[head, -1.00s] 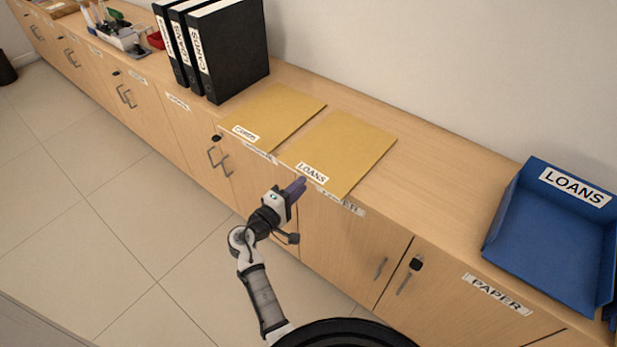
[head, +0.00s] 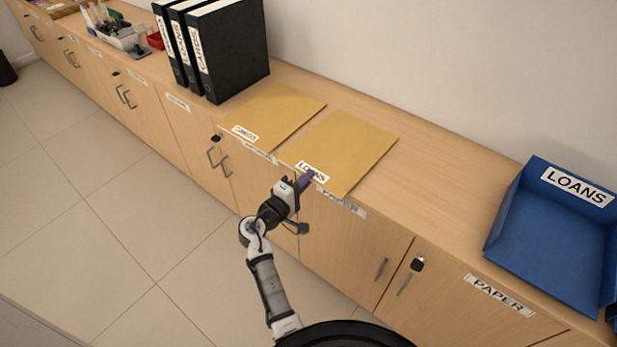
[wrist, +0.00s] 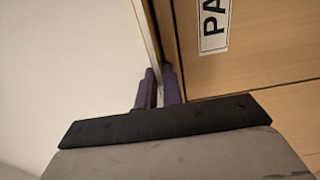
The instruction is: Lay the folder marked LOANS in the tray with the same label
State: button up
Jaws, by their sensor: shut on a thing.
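The tan folder marked LOANS (head: 345,150) lies flat on the counter, its labelled edge at the counter's front. My gripper (head: 309,179) is at that front edge, by the LOANS label. Its purple fingers are shut on the folder's edge; in the wrist view the fingers (wrist: 160,88) close together at a thin edge. The blue tray marked LOANS (head: 493,225) stands at the right end of the counter, with its label on the back wall. The part of the tray that I see is empty.
A second tan folder marked CARDS (head: 275,112) lies just left. Black binders (head: 232,50) stand behind it at the back left. Bare counter (head: 440,175) lies between the LOANS folder and the tray. Cabinet fronts with handles drop below the counter edge.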

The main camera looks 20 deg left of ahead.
grip_shut()
notch_tip(320, 180, up, 3)
jog(key=shift+f+p, duration=0.15)
jog(key=shift+p, duration=0.8)
jog(key=s+a+r+p, duration=0.2)
jog(key=s, duration=0.4)
jog(key=s+a+r+p, duration=0.2)
jog(key=s+r, duration=0.1)
jog(key=s, duration=0.4)
jog(key=shift+a, duration=0.4)
